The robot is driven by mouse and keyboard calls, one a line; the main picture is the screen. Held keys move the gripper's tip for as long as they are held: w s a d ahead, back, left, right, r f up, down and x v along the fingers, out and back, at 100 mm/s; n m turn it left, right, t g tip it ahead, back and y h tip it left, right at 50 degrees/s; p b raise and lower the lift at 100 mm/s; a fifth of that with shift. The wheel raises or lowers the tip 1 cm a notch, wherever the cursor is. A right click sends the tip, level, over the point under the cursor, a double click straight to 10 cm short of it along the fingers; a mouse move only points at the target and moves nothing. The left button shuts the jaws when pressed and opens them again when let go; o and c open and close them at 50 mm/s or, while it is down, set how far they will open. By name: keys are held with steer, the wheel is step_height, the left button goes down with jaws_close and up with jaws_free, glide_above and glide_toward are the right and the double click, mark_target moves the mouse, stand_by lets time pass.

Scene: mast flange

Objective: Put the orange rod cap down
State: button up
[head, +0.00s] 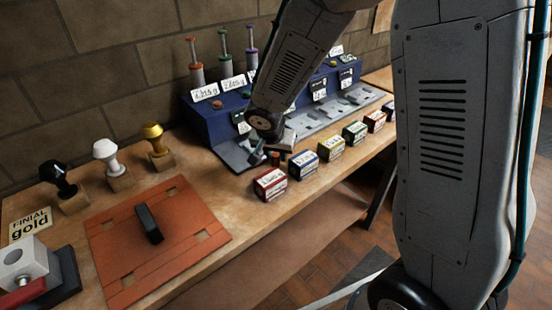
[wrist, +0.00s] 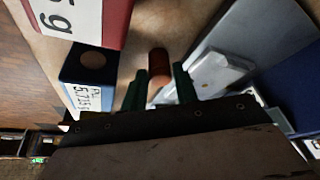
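The orange rod cap (wrist: 159,65) is a small orange-brown cylinder at the fingertips of my gripper in the wrist view. In the head view the cap (head: 275,158) is small and partly hidden, low at the bench top behind the red and blue boxes. My gripper (wrist: 160,80) has its two green fingers apart, one on each side of the cap, with a narrow gap showing on both sides. In the head view my gripper (head: 266,154) is low over the bench. Whether the cap's underside touches the bench is hard to see.
A red box (head: 270,185) and a blue box (head: 302,165) stand close in front, with several more in a row to the right. A grey tray (head: 236,158) and blue stepped rack (head: 215,115) lie behind. An orange board (head: 115,260) with a black handle is at left.

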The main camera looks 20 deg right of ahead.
steer(key=shift+w+d+f, duration=0.1)
steer(key=shift+w+f, duration=0.1)
steer(key=shift+f, duration=0.4)
jaws_close()
steer(key=shift+r, duration=0.1)
